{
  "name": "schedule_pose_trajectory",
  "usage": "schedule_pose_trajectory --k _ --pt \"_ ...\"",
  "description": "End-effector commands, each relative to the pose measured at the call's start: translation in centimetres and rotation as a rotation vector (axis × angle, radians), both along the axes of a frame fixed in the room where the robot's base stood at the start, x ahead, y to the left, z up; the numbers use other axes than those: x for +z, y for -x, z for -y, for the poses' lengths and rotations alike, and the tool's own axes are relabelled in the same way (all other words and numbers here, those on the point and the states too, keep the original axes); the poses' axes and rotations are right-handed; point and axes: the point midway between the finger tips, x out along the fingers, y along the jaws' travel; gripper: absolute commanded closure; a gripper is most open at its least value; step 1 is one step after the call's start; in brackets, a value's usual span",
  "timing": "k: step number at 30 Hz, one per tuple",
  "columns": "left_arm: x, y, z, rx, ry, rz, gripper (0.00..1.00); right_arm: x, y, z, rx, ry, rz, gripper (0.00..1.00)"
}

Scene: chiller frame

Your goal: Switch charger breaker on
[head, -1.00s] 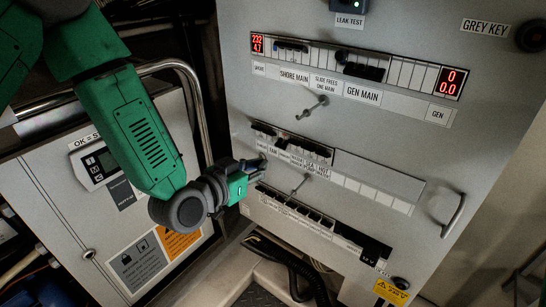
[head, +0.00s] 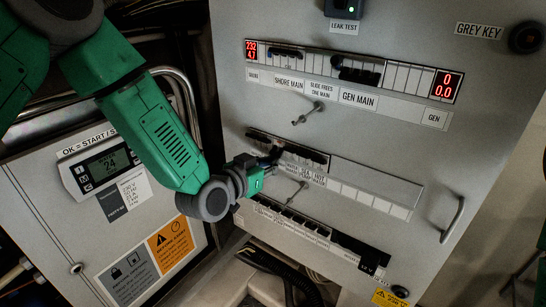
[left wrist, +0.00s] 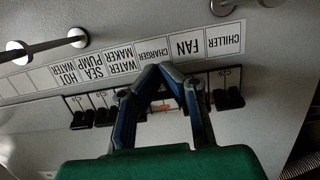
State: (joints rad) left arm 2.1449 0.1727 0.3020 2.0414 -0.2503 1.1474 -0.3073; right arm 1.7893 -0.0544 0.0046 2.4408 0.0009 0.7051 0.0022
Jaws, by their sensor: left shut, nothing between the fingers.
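The breaker panel (head: 400,120) is a grey upright plate with rows of black breakers. My left gripper (head: 274,155) is at the left part of the middle breaker row (head: 310,152). In the left wrist view, where labels appear upside down, its fingers (left wrist: 155,70) are shut and empty, with tips meeting beside the CHARGER label (left wrist: 152,50). The fingers cover much of the breaker slot below that label; a small red-orange patch shows between them. The charger lever's position cannot be told. Black levers (left wrist: 228,98) show under CHILLER and FAN, and others (left wrist: 90,118) on the other side.
A metal handle (head: 453,220) stands at the panel's right. A white cabinet (head: 60,215) with a display (head: 105,168) and a curved metal rail (head: 190,90) lie at the left.

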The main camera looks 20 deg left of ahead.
Motion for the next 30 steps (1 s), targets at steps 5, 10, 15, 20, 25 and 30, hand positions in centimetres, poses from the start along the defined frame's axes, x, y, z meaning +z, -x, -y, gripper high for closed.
schedule_pose_trajectory --k 5,10,15,20,25,30 --pt "0.1 0.0 0.2 -0.001 -0.002 0.001 1.0 0.0 0.0 0.0 0.0 0.0 0.0 0.6" --pt "0.5 0.0 0.4 -0.002 -0.003 0.0 1.0 0.4 0.0 0.0 0.0 0.0 0.0 0.6" --pt "1.1 0.0 0.2 -0.001 -0.001 0.002 1.0 0.8 0.0 0.0 0.0 0.0 0.0 0.6" --pt "1.7 -0.1 0.2 -0.001 0.0 0.005 1.0 1.1 0.0 0.0 0.0 0.0 0.0 0.6" --pt "2.1 -0.1 0.2 -0.001 -0.001 0.003 1.0 1.5 0.0 0.0 0.0 0.0 0.0 0.6" --pt "1.8 0.5 0.0 -0.001 -0.002 0.001 1.0 1.4 0.0 0.0 0.0 0.0 0.0 0.6"
